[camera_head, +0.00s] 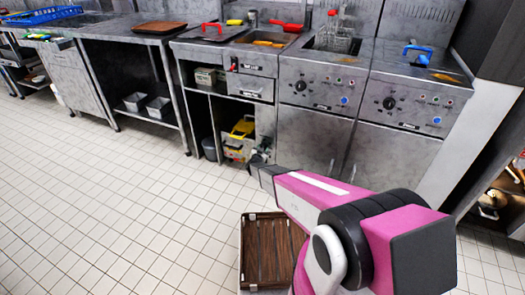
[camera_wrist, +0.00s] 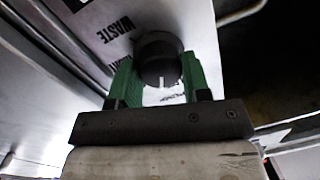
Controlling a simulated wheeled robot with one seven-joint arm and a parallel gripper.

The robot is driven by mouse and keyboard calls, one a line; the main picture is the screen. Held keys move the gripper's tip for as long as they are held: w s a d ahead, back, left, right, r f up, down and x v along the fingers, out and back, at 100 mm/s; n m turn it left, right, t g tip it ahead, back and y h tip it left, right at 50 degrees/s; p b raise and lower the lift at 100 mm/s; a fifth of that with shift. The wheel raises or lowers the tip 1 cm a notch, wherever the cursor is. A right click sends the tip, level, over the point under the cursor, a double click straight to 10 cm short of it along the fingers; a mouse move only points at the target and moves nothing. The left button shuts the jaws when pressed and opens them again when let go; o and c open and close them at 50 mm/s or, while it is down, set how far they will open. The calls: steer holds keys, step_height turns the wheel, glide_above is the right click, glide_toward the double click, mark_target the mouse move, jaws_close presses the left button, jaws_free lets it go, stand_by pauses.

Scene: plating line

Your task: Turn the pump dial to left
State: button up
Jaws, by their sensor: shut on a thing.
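The pump dial (camera_wrist: 158,48) is a round black knob with a white mark, seen close up in the wrist view. Its mark points toward the bottom of that picture. It sits on a light metal panel (camera_wrist: 90,25) printed with "WASTE" and other, partly hidden words. My gripper (camera_wrist: 157,68) has its green fingers on both sides of the dial and is shut on it. In the head view my gripper (camera_head: 261,153) is low in front of the open cabinet under the counter. The dial cannot be made out there.
A yellow item (camera_head: 242,128) is in the open cabinet left of my gripper. Fryer fronts (camera_head: 308,133) stand to the right. A brown slatted crate (camera_head: 266,250) is on the floor near my arm. The tiled floor (camera_head: 110,200) to the left is clear.

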steer(key=shift+a+n, duration=0.1)
steer(key=shift+n, duration=2)
steer(key=o, duration=0.9)
steer(key=shift+s, duration=0.15)
steer(key=v, duration=1)
steer(key=shift+s+a+r, duration=0.15)
steer(key=shift+s+a, duration=0.05)
